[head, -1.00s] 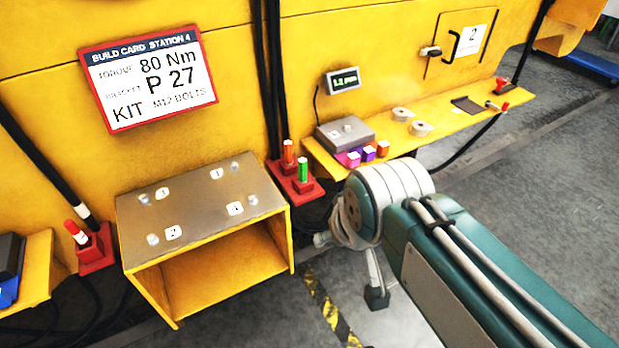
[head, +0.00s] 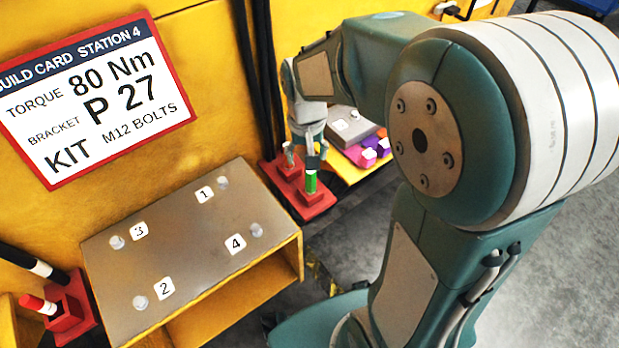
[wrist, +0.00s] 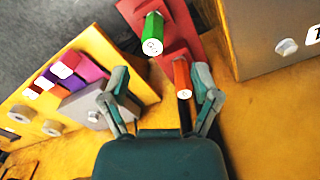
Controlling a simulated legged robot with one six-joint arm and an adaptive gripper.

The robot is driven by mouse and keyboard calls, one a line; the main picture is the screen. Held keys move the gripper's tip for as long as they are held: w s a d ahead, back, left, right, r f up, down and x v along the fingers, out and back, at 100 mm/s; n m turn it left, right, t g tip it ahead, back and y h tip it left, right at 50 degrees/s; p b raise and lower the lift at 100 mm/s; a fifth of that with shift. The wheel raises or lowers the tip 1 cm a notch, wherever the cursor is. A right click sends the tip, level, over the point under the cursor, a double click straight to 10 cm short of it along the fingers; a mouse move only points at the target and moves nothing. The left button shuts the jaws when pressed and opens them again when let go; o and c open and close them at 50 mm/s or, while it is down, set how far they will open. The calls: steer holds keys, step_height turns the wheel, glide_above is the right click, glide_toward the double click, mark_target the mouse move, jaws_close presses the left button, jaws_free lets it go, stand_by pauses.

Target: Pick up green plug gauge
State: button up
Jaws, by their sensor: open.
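The green plug gauge (head: 310,182) stands upright in a red holder (head: 318,205) to the right of the shelf box. It also shows in the wrist view (wrist: 153,33), with its pale end toward the camera, ahead of the fingertips. My gripper (head: 306,150) is open and empty, just above and behind the green gauge in the head view. In the wrist view my gripper (wrist: 161,82) has its fingers spread, with an orange plug gauge (wrist: 182,78) showing near the right finger. The gripper hides most of the orange gauge in the head view.
The yellow box with a metal top (head: 190,240) and numbered pegs stands left of the holder. A yellow ledge with a grey device (head: 352,130) and orange and purple blocks (head: 360,156) lies right.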

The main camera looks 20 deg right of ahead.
mark_target(310, 180)
step_height(310, 180, down, 4)
steer(key=shift+r, duration=0.25)
steer(key=f, duration=0.5)
steer(key=shift+s+d+f, duration=0.1)
steer(key=shift+d+f, duration=0.05)
steer(key=shift+d, duration=0.2)
jaws_close()
